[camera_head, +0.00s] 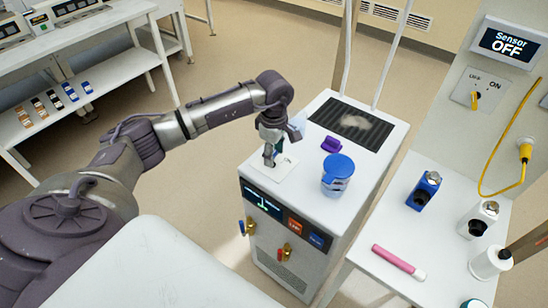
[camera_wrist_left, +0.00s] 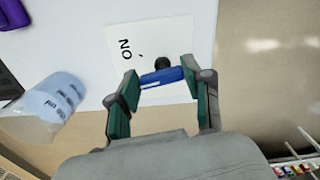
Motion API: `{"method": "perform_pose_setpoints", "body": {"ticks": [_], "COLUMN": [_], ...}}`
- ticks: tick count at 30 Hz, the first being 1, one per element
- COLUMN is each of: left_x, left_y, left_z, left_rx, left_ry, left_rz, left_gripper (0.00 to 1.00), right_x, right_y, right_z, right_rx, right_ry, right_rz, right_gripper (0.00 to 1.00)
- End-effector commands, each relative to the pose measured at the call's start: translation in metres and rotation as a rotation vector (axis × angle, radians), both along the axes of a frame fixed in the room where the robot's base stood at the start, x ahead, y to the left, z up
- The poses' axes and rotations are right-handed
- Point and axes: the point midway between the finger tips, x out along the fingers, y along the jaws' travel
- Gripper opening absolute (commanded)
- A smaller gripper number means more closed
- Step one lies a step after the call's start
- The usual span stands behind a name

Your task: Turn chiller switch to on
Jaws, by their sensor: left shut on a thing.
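The chiller (camera_head: 348,215) is a white cabinet in the middle of the head view, with a dark display on its front. The chiller switch plate (camera_head: 284,172) is a white square on its top; in the left wrist view the plate (camera_wrist_left: 140,45) carries the word ON. The switch has a blue lever (camera_wrist_left: 160,78) on a dark pivot. My left gripper (camera_head: 269,157) reaches down over the plate, its green-padded fingers on both ends of the lever, shut on it. In the head view the gripper hides the lever. My right gripper is not in view.
A blue-lidded container (camera_head: 337,176) and a purple object (camera_head: 331,144) stand on the chiller near my gripper. A dark grille (camera_head: 358,125) lies behind. To the right, a white table (camera_head: 440,225) holds bottles and a pink marker (camera_head: 397,262). A sensor panel (camera_head: 510,43) reads OFF.

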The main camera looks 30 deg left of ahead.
Motion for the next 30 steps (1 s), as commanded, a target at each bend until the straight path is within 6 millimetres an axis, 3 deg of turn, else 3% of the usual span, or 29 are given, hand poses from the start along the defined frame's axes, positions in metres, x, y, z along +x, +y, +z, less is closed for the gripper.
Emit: {"method": "perform_pose_setpoints", "body": {"ticks": [9,26,27,30], "left_x": [0.0,0.0,0.0,0.0], "left_y": [0.0,0.0,0.0,0.0], "left_z": [-0.001,0.001,0.001,0.001], "left_rx": [0.001,0.001,0.001,0.0], "left_ry": [-0.003,-0.003,-0.003,-0.003], "left_rz": [-0.145,-0.178,-0.178,-0.178], "left_gripper": [0.15,0.15,0.56,0.73], "right_x": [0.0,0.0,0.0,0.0], "right_y": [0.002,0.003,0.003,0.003], "right_z": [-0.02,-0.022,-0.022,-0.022], "right_rx": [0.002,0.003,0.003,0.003], "right_ry": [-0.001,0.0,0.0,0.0], "right_rz": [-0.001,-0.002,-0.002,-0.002], "right_gripper": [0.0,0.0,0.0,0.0]}}
